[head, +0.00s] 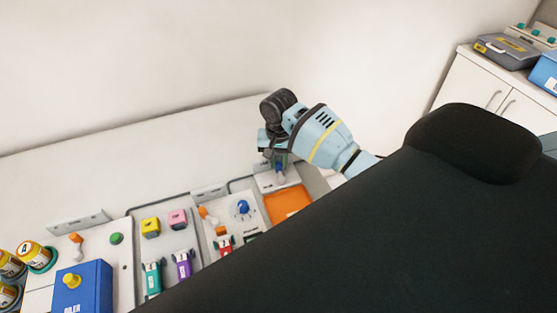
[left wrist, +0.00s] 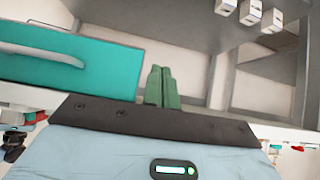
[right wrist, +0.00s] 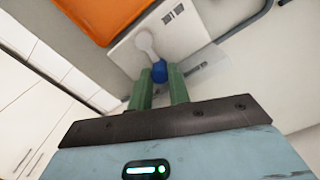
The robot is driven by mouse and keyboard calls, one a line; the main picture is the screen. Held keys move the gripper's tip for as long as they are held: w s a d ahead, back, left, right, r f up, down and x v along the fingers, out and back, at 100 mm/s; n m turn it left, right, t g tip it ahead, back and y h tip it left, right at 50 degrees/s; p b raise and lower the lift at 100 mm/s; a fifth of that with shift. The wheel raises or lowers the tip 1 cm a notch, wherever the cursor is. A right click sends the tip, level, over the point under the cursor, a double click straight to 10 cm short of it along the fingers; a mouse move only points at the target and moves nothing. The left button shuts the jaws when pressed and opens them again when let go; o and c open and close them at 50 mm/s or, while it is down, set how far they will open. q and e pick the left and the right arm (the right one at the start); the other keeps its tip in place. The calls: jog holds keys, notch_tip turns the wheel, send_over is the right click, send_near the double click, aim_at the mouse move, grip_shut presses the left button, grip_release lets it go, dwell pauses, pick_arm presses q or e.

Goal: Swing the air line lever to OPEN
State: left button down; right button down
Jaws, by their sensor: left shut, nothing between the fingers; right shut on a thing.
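A lever (right wrist: 146,42) with a pale arm and a blue knob (right wrist: 158,73) sits on a white plate (right wrist: 177,28) in the right wrist view. My right gripper (right wrist: 159,78) is shut on the blue knob. In the head view my right gripper (head: 279,160) reaches down at the same lever, beside the orange tray; its fingers partly hide the knob. I cannot read the plate's markings, so the OPEN side is unclear. My left gripper (left wrist: 162,72) shows only in the left wrist view, shut and empty, near a teal panel.
An orange tray (head: 288,204) lies just in front of the lever. A panel with a blue dial (head: 242,207), colored blocks, another orange-knobbed lever (head: 76,240) and a blue box (head: 83,285) stand left.

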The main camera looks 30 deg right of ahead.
jog(key=c, duration=1.3)
grip_release()
jog(key=shift+w+a, duration=0.1)
